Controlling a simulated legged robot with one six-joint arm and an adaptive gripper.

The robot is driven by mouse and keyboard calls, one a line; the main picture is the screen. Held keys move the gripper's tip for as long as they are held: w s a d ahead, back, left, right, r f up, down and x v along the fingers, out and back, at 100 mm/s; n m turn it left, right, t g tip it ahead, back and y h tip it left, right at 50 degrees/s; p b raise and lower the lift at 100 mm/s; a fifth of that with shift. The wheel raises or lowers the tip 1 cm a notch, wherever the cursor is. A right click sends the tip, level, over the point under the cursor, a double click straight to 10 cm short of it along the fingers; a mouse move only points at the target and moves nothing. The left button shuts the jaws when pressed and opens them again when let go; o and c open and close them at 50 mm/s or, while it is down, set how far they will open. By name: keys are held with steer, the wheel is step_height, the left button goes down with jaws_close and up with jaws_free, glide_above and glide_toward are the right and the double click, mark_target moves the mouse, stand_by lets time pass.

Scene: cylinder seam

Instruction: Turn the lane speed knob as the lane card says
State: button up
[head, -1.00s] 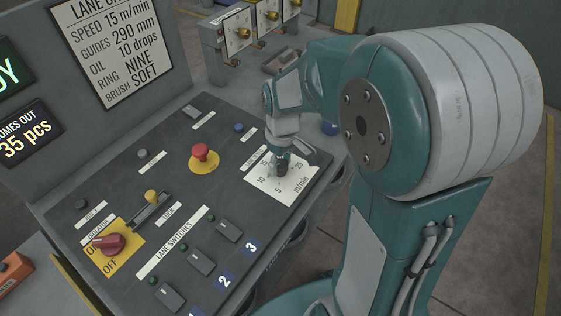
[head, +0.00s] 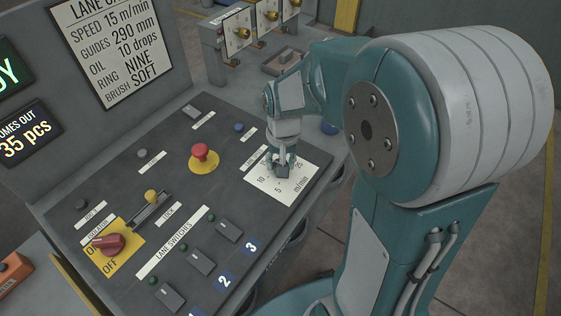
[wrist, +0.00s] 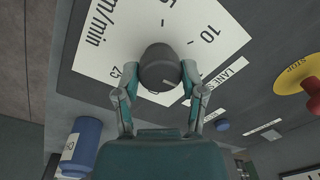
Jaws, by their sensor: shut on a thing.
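The lane card (head: 118,42) on the upright panel reads SPEED 15 m/min. The white dial plate (head: 262,188) lies on the console at its right side; 5, 10 and 25 show on it in the wrist view. The dark round speed knob (wrist: 158,66) stands on the plate. My gripper (wrist: 160,76) is shut on the knob, one finger on each side. A short pale line shows on the knob's lower right, near the right finger. The marks between 10 and 25 are hidden in the wrist view. In the head view my gripper (head: 281,165) covers most of the knob.
A red stop button (head: 200,152) on a yellow base stands left of the dial. Lane switches (head: 200,262) line the console's front, with a red isolator handle (head: 108,244) at left. A blue cylinder (wrist: 82,140) is close beside my gripper.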

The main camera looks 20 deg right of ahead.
steer(key=shift+w+m, duration=0.1)
steer(key=shift+m, duration=0.4)
steer(key=o, duration=1.2)
steer(key=shift+c, duration=0.2)
step_height(320, 180, up, 12)
steer(key=shift+d, duration=0.15)
steer(key=shift+f, duration=0.1)
steer(key=s+r+n+t, duration=0.2)
steer(key=s+n+t, duration=0.2)
steer(key=s, duration=1)
steer(key=shift+a+r+t, duration=0.25)
steer(key=shift+r+t, duration=0.15)
steer(key=shift+t, duration=0.3)
